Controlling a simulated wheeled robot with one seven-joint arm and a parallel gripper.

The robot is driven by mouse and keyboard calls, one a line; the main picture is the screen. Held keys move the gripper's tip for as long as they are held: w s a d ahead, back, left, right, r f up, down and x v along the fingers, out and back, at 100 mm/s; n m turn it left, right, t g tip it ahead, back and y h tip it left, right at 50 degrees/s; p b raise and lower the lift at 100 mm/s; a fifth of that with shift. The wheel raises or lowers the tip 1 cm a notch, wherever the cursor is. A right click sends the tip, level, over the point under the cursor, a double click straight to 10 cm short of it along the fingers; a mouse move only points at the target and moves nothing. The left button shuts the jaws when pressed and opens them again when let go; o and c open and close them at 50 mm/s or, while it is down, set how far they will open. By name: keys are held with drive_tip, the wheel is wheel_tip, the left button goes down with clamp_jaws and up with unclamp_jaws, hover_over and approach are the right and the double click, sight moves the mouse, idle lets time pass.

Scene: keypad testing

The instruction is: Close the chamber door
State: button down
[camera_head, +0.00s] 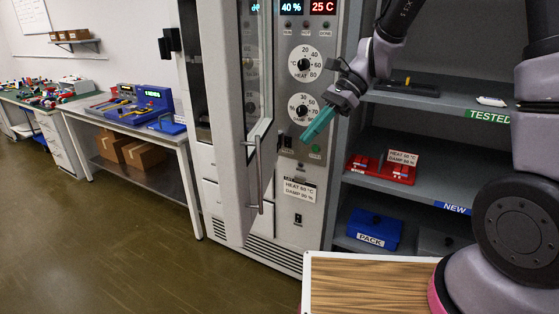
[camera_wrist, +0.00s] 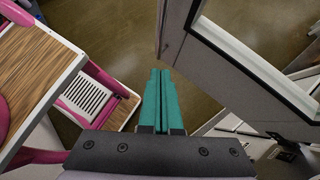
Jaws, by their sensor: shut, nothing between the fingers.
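The chamber door (camera_head: 234,150) stands open in the head view, swung out toward me from the grey test chamber (camera_head: 303,150). It has a long vertical bar handle (camera_head: 257,175) and a window. My gripper (camera_head: 316,128) is shut and empty, its teal fingers pointing down and left in front of the control panel, to the right of the door and apart from the handle. In the wrist view the shut teal fingers (camera_wrist: 160,100) point toward the floor, and the light-framed door (camera_wrist: 235,65) is to their right. The handle cannot be made out there.
Shelves (camera_head: 440,105) stand right of the chamber, holding a red tray (camera_head: 382,169) and a blue PACK box (camera_head: 372,231). A wood-topped surface (camera_head: 370,285) is at the front right. A workbench (camera_head: 150,130) stands left. The floor (camera_head: 120,240) in front of the door is clear.

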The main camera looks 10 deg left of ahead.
drive_tip(key=s+a+f, duration=0.4)
drive_tip(key=a+f, duration=0.1)
drive_tip(key=a, duration=0.3)
drive_tip(key=shift+s, duration=0.25)
drive_tip(key=shift+a+f, duration=0.1)
